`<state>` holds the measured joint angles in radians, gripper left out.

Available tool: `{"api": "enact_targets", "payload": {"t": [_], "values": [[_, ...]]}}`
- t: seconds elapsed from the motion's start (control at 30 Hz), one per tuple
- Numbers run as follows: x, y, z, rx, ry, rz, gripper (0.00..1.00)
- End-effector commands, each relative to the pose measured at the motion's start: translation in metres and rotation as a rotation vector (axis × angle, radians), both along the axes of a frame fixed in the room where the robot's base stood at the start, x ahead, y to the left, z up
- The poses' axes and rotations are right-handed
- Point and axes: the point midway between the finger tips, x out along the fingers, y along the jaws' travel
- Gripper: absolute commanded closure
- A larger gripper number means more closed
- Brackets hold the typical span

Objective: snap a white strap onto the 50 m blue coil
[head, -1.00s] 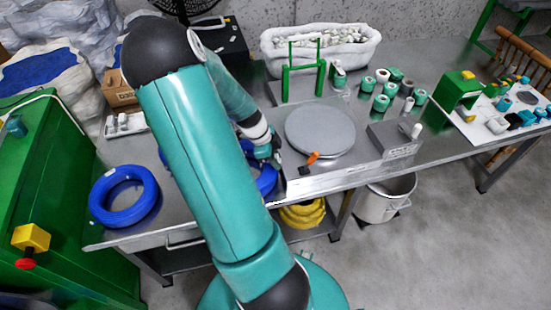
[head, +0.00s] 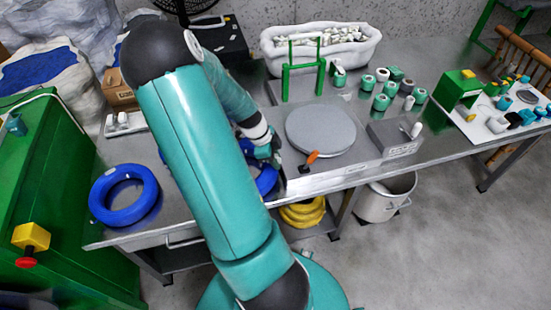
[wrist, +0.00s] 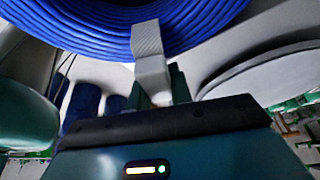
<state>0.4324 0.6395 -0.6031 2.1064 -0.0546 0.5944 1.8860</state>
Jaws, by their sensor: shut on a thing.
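A blue coil (head: 267,182) lies on the steel table, mostly hidden behind my arm in the head view. Its wound strands (wrist: 90,28) fill the top of the wrist view. My gripper (head: 268,155) is at this coil, with its fingertips unclear in the head view. In the wrist view my gripper (wrist: 163,88) is shut on a white strap (wrist: 150,55). The strap's upper end overlaps the coil's edge in the picture; I cannot tell whether it is snapped around the strands. A second blue coil (head: 124,218) lies at the table's left end.
A grey round plate (head: 320,130) and an orange-handled tool (head: 312,157) are right of my gripper. A green frame (head: 303,68) stands behind the plate. A tray with white pieces (head: 125,123) is at the back left. Several green and white rolls (head: 381,102) stand further right.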

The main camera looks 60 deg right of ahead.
Motion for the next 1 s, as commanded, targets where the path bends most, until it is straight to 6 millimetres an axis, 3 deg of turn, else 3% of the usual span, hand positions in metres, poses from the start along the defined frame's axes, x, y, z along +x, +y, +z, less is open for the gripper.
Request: {"api": "enact_targets", "payload": {"t": [0.17, 0.2, 0.23, 0.43, 0.57, 0.6, 1.0], "values": [[0.0000, 0.0000, 0.0000, 0.000, 0.000, 0.000, 0.99], [0.0000, 0.0000, -0.0001, 0.000, 0.000, 0.000, 0.77], [0.0000, 0.0000, -0.0001, 0.000, 0.000, 0.000, 0.72], [-0.0001, 0.0000, -0.0001, 0.000, 0.000, 0.000, 0.72], [-0.0002, 0.0000, -0.0001, 0.000, 0.000, 0.000, 0.48], [-0.0002, 0.0000, -0.0001, 0.000, 0.000, 0.000, 0.46], [0.0000, -0.0002, 0.0069, 0.000, 0.001, 0.000, 0.46]]}}
